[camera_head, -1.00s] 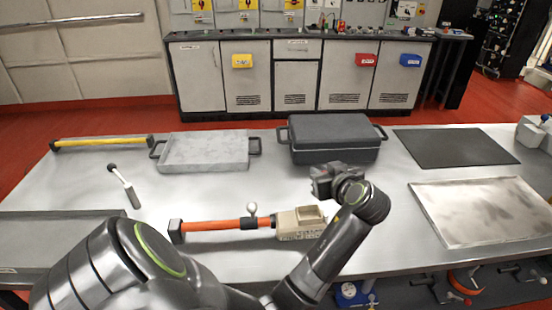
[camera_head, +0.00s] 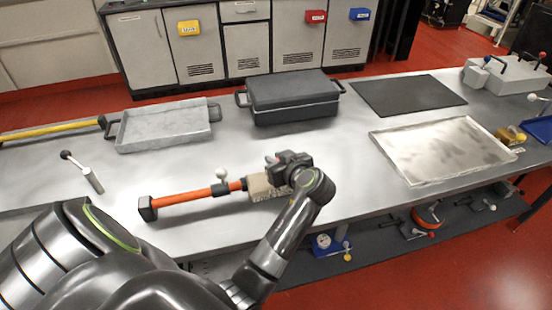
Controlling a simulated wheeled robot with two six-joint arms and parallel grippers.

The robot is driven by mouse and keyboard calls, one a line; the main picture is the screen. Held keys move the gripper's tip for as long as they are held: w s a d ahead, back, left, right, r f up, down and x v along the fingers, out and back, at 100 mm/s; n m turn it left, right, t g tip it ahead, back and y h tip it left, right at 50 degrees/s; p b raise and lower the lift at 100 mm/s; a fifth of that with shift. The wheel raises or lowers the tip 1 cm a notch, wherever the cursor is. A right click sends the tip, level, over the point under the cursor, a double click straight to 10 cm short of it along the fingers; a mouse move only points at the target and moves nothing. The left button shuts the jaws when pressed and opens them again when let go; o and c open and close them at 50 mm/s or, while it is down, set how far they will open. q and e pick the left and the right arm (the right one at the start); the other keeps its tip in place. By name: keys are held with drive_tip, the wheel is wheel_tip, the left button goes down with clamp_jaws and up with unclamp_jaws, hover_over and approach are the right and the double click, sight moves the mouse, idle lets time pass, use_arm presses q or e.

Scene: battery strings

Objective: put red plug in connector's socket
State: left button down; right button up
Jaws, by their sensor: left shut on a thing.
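An orange-red bar (camera_head: 182,196), which I take for the red plug, lies on the table with a black block at its left end and a black collar with a pale knob near its right end. Its right end meets the beige connector (camera_head: 258,187); I cannot tell whether it is seated in a socket. My left gripper (camera_head: 272,171) is over the connector, shut on its upper right part, as far as I can see. The gripper and wrist hide that side and the fingertips. My right gripper is not in view.
A grey tray (camera_head: 120,143) and a closed dark case (camera_head: 293,115) stand behind. A knobbed tool (camera_head: 93,181) and a yellow bar (camera_head: 60,130) lie at left. A black mat (camera_head: 408,95) and a stained metal tray (camera_head: 440,150) lie at right.

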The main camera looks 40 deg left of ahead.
use_arm(q)
drive_tip(key=shift+f, duration=0.2)
drive_tip(key=c, duration=1.3)
unclamp_jaws()
drive_tip(key=shift+r, duration=0.1)
